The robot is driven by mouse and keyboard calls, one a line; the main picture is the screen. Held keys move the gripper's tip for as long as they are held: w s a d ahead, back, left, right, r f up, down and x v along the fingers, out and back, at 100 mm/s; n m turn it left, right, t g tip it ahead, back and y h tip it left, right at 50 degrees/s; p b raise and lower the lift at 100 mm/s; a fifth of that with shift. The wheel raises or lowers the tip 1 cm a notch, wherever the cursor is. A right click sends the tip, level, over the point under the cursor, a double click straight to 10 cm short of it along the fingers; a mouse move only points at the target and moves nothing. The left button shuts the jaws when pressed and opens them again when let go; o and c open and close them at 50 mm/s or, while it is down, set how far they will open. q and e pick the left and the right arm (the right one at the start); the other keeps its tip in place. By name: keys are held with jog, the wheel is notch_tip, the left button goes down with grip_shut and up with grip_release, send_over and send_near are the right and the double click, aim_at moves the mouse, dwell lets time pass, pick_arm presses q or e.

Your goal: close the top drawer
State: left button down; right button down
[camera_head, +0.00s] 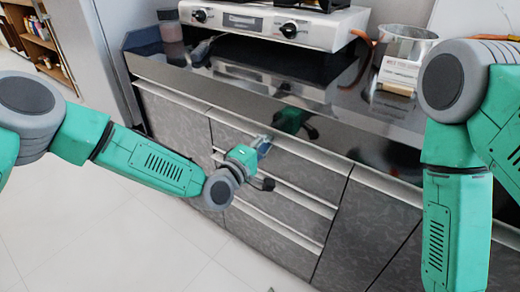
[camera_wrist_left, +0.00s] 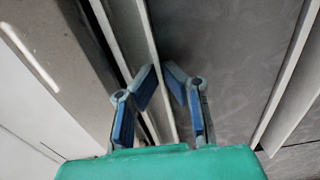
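The top drawer (camera_head: 308,170) is the uppermost of the grey patterned drawers under the dark counter. It has a light strip along its upper edge. Whether it stands slightly out is hard to tell. My left gripper (camera_head: 264,146) is in front of its upper left part, close to the strip. In the left wrist view my left gripper (camera_wrist_left: 160,73) shows two blue-padded fingers, tips angled inward with a gap between them. A pale drawer edge (camera_wrist_left: 158,62) runs behind that gap; contact cannot be made out. My right arm hangs at the right; its gripper is out of frame.
Lower drawers (camera_head: 272,238) are below, with cabinet doors on both sides. The dark counter (camera_head: 185,85) carries a white stove (camera_head: 265,22), a metal pot (camera_head: 405,42) and a small box (camera_head: 397,76). The pale tiled floor (camera_head: 110,235) in front is clear.

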pick_arm(q)
jog(key=shift+w+r, duration=0.25)
jog(key=shift+r, duration=0.05)
jog(key=c, duration=2)
grip_release()
jog(key=shift+d, duration=0.1)
jog(key=shift+d+f, duration=0.1)
jog(key=shift+d, duration=0.1)
jog(key=v, duration=1.2)
jog(key=shift+f, duration=0.1)
jog(key=shift+s, duration=0.1)
